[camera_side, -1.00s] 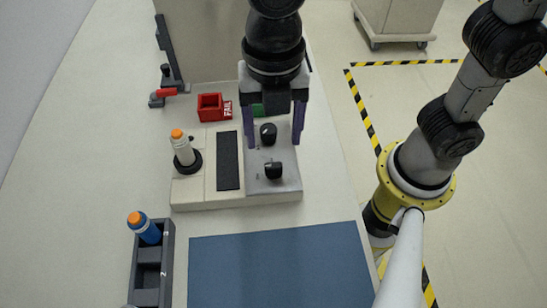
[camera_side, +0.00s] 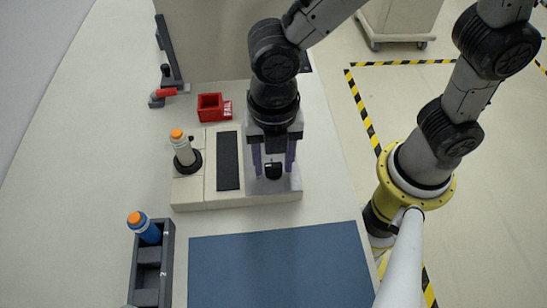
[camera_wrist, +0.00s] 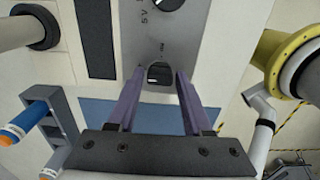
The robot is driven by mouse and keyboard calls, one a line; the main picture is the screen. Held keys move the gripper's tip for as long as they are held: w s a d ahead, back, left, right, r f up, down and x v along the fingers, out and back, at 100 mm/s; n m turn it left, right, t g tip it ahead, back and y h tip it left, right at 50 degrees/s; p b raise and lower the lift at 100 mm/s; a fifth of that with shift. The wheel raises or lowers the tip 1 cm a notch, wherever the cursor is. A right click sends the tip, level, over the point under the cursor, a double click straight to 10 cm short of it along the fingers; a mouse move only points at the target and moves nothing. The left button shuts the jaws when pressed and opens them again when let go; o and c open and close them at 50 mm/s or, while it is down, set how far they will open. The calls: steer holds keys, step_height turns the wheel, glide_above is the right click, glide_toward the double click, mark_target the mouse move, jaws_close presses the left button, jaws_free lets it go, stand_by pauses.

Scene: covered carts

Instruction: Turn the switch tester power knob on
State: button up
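The switch tester (camera_side: 228,195) is a light box with a grey metal panel on its right. A black knob (camera_side: 273,171) sits near the panel's front; it shows in the wrist view (camera_wrist: 159,74) with a small mark beside it too small to read. A second round knob (camera_wrist: 168,3), marked 5 V, is at the top edge of the wrist view; my gripper hides it in the side view. My gripper (camera_side: 274,172) is open, its purple fingers pointing down on either side of the front knob. In the wrist view (camera_wrist: 160,72) gaps show between the knob and both fingers.
An orange-topped white cylinder (camera_side: 183,148) stands in a black ring on the tester's left. A red bin (camera_side: 210,107) is behind. A dark holder (camera_side: 138,290) with a blue, orange-capped bottle (camera_side: 145,229) is front left. A blue mat (camera_side: 275,270) lies clear in front.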

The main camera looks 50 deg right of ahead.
jaws_close()
steer(key=shift+m, duration=0.3)
steer(key=m, duration=1.3)
steer(key=shift+r, duration=0.1)
steer(key=shift+m, duration=2.1)
